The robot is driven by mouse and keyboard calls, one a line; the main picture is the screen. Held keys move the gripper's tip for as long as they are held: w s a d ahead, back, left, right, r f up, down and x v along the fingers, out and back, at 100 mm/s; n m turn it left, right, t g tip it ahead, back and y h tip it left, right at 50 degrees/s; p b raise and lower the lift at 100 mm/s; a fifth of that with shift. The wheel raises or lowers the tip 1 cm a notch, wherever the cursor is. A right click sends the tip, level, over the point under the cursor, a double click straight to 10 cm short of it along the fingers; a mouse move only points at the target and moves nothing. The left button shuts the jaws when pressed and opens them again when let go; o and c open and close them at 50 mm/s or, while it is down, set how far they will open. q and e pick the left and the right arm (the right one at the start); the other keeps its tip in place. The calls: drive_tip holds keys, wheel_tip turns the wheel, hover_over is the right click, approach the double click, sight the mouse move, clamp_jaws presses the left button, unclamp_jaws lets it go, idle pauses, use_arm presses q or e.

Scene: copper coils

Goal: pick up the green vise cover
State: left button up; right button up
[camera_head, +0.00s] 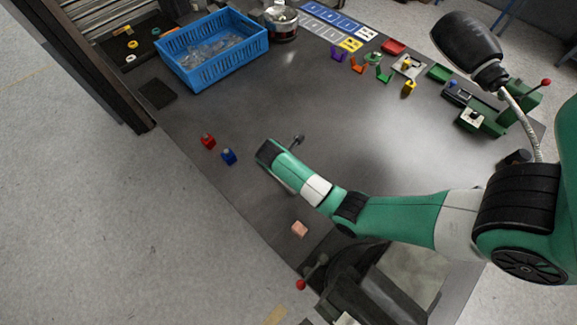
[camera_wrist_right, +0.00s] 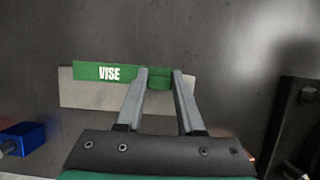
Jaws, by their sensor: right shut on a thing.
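The green vise cover (camera_wrist_right: 110,72) shows in the right wrist view as a green strip with white "VISE" lettering, lying along a pale grey plate (camera_wrist_right: 75,95). My right gripper (camera_wrist_right: 160,74) has its two fingers on either side of a short green part of the cover, right of the lettering, and is shut on it. In the head view my right arm reaches in from the right, its gripper end (camera_head: 272,155) over the middle of the table. The fingers and most of the cover are hidden there. My left gripper is not in view.
A blue block (camera_head: 228,156) and red block (camera_head: 208,141) lie left of the gripper. A pink block (camera_head: 299,229) lies nearer the front edge. A blue crate (camera_head: 190,75), small coloured parts and a lamp (camera_head: 470,50) stand farther back. A dark vise (camera_head: 365,285) is in front.

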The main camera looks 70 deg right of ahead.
clamp_jaws()
drive_tip(key=shift+r+p, duration=0.35)
drive_tip(key=shift+r, duration=0.3)
drive_tip(key=s+a+r+p, duration=0.2)
drive_tip(key=a+r+p, duration=0.4)
drive_tip(key=s+a+r+p, duration=0.3)
drive_tip(key=a+r+p, duration=0.2)
drive_tip(key=a+p, duration=0.2)
drive_tip(key=shift+s+r, duration=0.25)
drive_tip(key=shift+r, duration=0.1)
drive_tip(key=shift+d, duration=0.1)
idle(0.4)
